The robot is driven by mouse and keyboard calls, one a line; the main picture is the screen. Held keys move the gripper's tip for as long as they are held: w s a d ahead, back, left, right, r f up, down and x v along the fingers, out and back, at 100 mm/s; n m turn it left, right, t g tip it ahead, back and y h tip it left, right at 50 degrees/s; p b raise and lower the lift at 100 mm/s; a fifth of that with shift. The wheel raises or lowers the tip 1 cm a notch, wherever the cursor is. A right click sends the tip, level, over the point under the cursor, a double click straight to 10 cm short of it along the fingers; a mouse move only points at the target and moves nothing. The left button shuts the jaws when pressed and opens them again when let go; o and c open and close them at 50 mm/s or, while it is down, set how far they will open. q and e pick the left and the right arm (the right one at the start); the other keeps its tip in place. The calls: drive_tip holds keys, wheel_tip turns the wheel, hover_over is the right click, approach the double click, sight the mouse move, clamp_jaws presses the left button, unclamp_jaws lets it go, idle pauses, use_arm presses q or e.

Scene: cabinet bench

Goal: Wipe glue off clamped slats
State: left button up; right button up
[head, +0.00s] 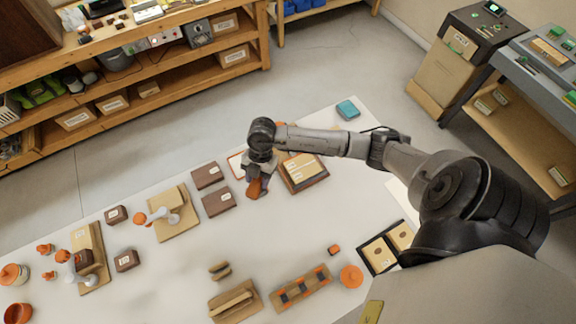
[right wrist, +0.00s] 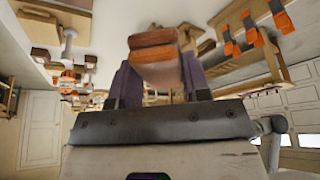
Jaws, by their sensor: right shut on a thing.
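My right gripper (head: 258,178) is over the middle of the white table, in front of a brown-framed board with pale slats (head: 302,168). It is shut on a reddish-brown block (head: 256,189). A wooden piece with orange clamps and dark squares (head: 301,289) lies near the front of the table. Orange clamps (right wrist: 250,30) also show at the upper right of the right wrist view. I cannot make out any glue. My left gripper is not in view.
Dark brown blocks (head: 218,201) lie left of the gripper. A wooden board with a white fixture (head: 178,222) is farther left. A teal box (head: 347,109) stands at the back. A black tray (head: 370,258) and orange jar (head: 351,276) are right.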

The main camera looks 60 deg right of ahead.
drive_tip(key=d+f+n+b, duration=0.1)
drive_tip(key=d+f+b, duration=0.1)
drive_tip(key=d+f, duration=0.1)
drive_tip(key=d+f+n+g+b, duration=0.1)
drive_tip(key=d+f+n+b, duration=0.1)
drive_tip(key=d+f, duration=0.1)
drive_tip(key=d+f+n+g+h+b, duration=0.1)
drive_tip(key=d+f+n+b, duration=0.1)
drive_tip(key=d+f, duration=0.1)
drive_tip(key=shift+w+d+f, duration=0.1)
drive_tip(key=shift+d+f, duration=0.05)
drive_tip(key=shift+f, duration=0.2)
drive_tip(key=n+g+h+b, duration=0.1)
drive_tip(key=n+b, duration=0.4)
drive_tip(key=b, duration=0.1)
hover_over(292, 172)
drive_tip(key=w, duration=0.1)
wheel_tip(292, 172, down, 5)
drive_tip(key=shift+w+d+f+b, duration=0.1)
drive_tip(key=shift+d+f+b, duration=0.05)
drive_tip(key=shift+f+b, duration=1.15)
drive_tip(key=shift+w+d+f+b, duration=0.1)
drive_tip(key=shift+d+f+b, duration=0.05)
drive_tip(key=shift+f+b, duration=1.1)
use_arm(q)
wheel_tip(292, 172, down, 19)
use_arm(e)
drive_tip(key=shift+f, duration=0.1)
